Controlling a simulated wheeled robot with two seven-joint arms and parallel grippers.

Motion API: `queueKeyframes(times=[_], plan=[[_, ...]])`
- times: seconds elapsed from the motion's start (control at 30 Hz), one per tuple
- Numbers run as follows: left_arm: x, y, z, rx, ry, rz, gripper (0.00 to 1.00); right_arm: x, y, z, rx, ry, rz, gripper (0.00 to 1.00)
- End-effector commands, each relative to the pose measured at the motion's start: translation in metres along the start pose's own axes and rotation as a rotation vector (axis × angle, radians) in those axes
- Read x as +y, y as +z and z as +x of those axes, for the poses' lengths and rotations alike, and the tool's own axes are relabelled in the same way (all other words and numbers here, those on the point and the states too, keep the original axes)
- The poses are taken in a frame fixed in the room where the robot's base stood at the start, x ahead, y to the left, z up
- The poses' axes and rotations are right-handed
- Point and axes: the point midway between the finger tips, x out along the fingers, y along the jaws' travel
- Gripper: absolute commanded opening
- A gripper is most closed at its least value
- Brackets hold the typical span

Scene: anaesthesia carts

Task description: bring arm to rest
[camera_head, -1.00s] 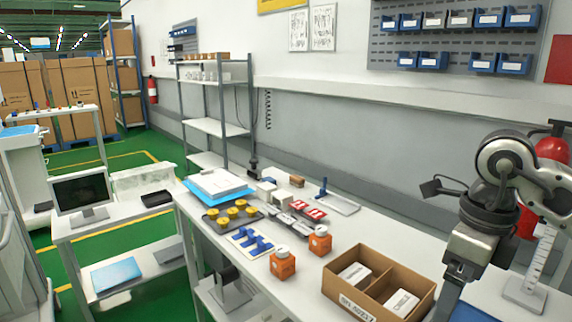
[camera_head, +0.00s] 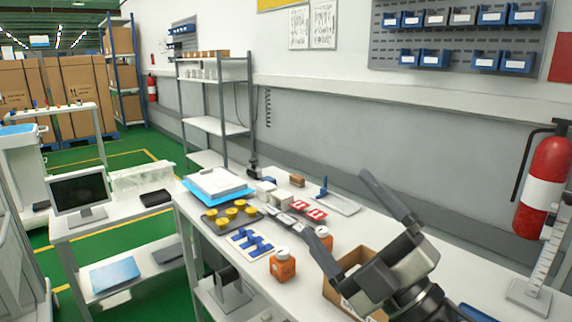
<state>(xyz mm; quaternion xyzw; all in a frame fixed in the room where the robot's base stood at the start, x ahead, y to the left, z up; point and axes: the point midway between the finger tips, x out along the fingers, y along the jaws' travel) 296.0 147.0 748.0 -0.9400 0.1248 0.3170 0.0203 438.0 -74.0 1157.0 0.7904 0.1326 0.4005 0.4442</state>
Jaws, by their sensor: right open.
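My right gripper (camera_head: 341,210) is in the lower right of the head view, large and close to the camera. Its two dark fingers are spread wide apart and point up and to the left. Nothing is between them. It is in front of the cardboard box (camera_head: 333,291) on the white table and hides most of that box. It also hides part of the farther orange bottle (camera_head: 325,241). My left gripper is not in view.
The table holds a nearer orange bottle (camera_head: 283,267), a tray with yellow pieces (camera_head: 213,224), a blue-parts card (camera_head: 241,236) and red-and-white packs (camera_head: 310,209). A fire extinguisher (camera_head: 541,185) hangs at the right. A ruler stand (camera_head: 530,290) is below it.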

Motion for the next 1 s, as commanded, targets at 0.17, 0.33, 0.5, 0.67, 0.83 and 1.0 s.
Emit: queueKeyframes(times=[0.17, 0.33, 0.5, 0.67, 0.83, 1.0], plan=[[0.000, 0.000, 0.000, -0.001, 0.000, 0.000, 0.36, -0.040, 0.090, -0.083, -0.653, -0.012, 0.371, 0.94], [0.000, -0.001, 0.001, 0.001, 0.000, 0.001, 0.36, -0.100, 0.114, -0.192, -1.168, -0.141, 0.639, 0.94], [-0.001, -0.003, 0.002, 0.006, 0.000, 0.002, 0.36, -0.138, 0.095, -0.271, -1.491, -0.281, 0.803, 0.94], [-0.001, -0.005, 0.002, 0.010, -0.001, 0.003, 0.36, -0.156, 0.071, -0.317, -1.671, -0.384, 0.896, 0.94], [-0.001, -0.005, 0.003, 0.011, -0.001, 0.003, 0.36, -0.167, 0.044, -0.353, -1.817, -0.482, 0.970, 0.94], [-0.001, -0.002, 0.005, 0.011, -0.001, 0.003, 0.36, -0.177, 0.024, -0.379, -1.906, -0.558, 1.027, 0.94]])
